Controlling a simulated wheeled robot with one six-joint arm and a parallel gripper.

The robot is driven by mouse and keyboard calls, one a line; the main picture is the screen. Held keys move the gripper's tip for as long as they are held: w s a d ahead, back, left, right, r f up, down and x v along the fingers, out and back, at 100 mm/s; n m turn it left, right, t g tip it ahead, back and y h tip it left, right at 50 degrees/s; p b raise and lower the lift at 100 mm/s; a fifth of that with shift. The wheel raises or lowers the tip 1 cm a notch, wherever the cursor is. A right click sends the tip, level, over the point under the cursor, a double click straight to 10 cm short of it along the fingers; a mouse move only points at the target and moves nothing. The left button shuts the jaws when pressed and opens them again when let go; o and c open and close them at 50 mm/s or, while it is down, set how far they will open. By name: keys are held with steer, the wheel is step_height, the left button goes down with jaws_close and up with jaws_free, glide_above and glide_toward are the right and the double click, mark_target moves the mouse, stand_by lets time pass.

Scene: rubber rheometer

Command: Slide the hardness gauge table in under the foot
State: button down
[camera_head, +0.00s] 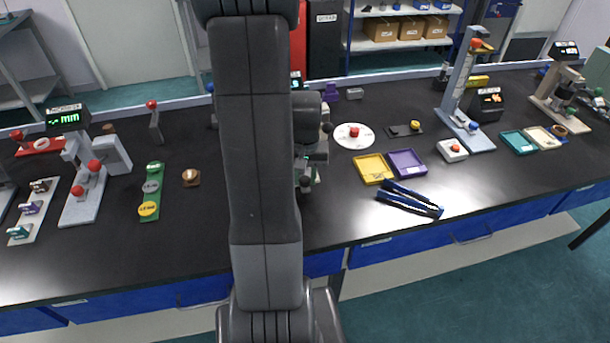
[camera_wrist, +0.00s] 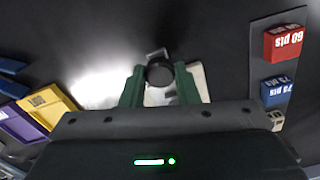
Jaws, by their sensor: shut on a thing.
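My gripper (camera_wrist: 160,82) has its two green fingers on either side of a dark round knob (camera_wrist: 160,71) and is shut on it. A pale plate (camera_wrist: 201,82) shows under and beside the fingers; whether the knob belongs to the gauge table I cannot tell. A small grey bracket-like piece (camera_wrist: 158,54) touches or lies close to the knob's far side. In the head view my gripper is low over the bench, mostly behind my own arm. A dark display (camera_head: 296,80) peeks out beside the arm. The gauge foot is not clearly visible in either view.
A strip with a red block (camera_wrist: 286,43) and a blue block (camera_wrist: 277,91) lies right of my gripper in the wrist view. A yellow tray (camera_head: 373,168), a purple tray (camera_head: 407,163) and blue-handled tongs (camera_head: 410,199) lie to the right in the head view. A white disc (camera_head: 345,136) lies behind.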

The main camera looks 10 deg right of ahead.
steer(key=w, duration=0.7)
steer(key=shift+w+a, duration=0.1)
steer(key=shift+w, duration=0.3)
steer(key=c, duration=1.1)
jaws_free()
step_height(320, 180, up, 14)
steer(key=shift+b, duration=0.45)
steer(key=shift+f, duration=0.15)
